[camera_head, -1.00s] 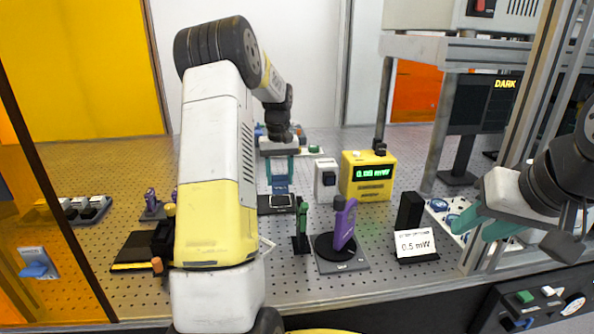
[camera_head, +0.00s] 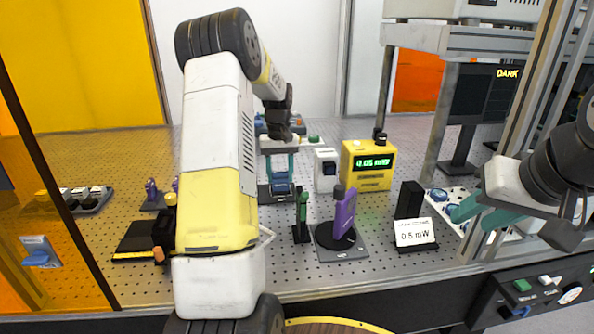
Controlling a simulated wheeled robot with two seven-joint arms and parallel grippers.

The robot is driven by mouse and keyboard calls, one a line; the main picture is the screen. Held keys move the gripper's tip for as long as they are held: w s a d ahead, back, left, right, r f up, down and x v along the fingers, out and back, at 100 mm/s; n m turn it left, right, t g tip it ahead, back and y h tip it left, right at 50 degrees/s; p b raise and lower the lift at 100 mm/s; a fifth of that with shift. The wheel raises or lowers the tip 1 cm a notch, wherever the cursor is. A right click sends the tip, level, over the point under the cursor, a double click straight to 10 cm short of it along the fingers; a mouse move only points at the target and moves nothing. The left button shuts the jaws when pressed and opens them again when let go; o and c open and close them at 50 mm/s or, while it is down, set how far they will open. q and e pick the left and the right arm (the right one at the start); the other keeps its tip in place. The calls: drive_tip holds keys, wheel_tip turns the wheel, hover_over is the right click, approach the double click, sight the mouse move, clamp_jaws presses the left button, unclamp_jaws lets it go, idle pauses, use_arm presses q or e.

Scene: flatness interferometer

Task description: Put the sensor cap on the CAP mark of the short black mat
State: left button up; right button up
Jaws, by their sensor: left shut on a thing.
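My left gripper (camera_head: 279,165) points down at the back middle of the perforated bench, its teal fingers shut on a small blue thing (camera_head: 281,184). That is probably the sensor cap, but it is too small to be sure. The held thing is just over or at a short black mat (camera_head: 265,195). I cannot tell whether it touches, and the CAP mark is not readable. My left arm hides part of the mat's left side. My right gripper (camera_head: 473,217) is at the right by the frame post, its teal fingers apart and empty.
A yellow power meter (camera_head: 368,166) and a white box (camera_head: 326,171) stand right of the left gripper. A purple post on a disc (camera_head: 344,214) and a green post (camera_head: 301,218) stand in front. Another black mat (camera_head: 138,238) is at the left, partly behind my arm.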

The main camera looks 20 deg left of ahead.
use_arm(q)
drive_tip(key=shift+f, duration=0.35)
drive_tip(key=o, duration=1.1)
drive_tip(key=shift+r, duration=0.1)
drive_tip(key=shift+r, duration=3.4)
drive_tip(key=shift+r, duration=0.1)
